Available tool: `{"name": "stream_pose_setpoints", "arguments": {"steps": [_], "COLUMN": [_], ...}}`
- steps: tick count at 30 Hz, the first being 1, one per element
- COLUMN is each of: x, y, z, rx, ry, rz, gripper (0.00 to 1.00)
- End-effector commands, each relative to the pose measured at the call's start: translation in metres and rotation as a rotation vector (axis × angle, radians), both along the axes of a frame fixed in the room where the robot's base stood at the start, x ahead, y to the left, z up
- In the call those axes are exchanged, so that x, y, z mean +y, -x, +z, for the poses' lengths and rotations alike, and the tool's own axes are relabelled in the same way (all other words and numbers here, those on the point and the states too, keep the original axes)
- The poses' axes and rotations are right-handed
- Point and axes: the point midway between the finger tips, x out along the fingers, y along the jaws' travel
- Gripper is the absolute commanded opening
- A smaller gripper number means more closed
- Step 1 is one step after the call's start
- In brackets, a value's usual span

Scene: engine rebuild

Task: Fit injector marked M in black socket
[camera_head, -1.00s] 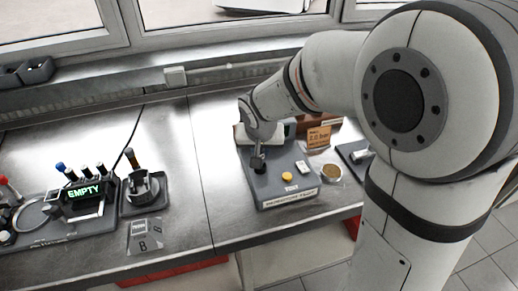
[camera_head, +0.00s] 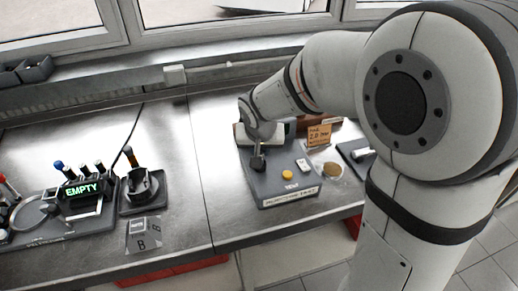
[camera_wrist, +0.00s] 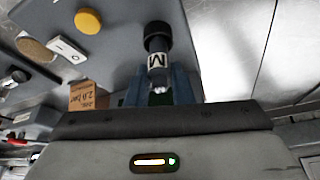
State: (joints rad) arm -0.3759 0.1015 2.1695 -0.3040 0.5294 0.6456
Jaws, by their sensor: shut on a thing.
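The injector marked M (camera_wrist: 158,61) shows in the wrist view as a short cylinder with a white label. My gripper (camera_wrist: 160,95) is shut on it. A black round part (camera_wrist: 157,34) joins the injector's far end; I cannot tell if it is the injector's own cap or a socket around it. In the head view my gripper (camera_head: 257,152) is low over the left side of a grey test unit, with a dark round part (camera_head: 258,164) just below it. The injector's label cannot be made out there.
The grey test unit (camera_head: 290,202) has a yellow button (camera_head: 287,174) and a white switch (camera_head: 303,164). An orange note (camera_head: 319,135) and a round dish (camera_head: 332,170) are beside it. Left are a rack with an "EMPTY" display (camera_head: 83,188), a dark holder (camera_head: 142,187) and a "B" card (camera_head: 143,240).

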Motion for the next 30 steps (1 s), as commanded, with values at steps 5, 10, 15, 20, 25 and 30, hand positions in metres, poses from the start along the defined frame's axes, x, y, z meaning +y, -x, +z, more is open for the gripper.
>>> {"name": "stream_pose_setpoints", "arguments": {"steps": [5,10,15,20,25,30], "x": [-0.0001,-0.0001,-0.0002,-0.0003,-0.0003,-0.0004], "y": [-0.0001,-0.0001,-0.0001,-0.0001,-0.0001,-0.0001], "z": [-0.0022,-0.0018,-0.0018,-0.0019,-0.0020,-0.0021], "rx": [0.000,0.000,0.000,0.000,0.000,0.000], "ry": [0.000,0.000,0.000,0.000,0.000,0.000], "rz": [0.000,0.000,0.000,0.000,0.000,0.000], "gripper": [0.00,0.00,0.30,0.43,0.46,0.46]}}
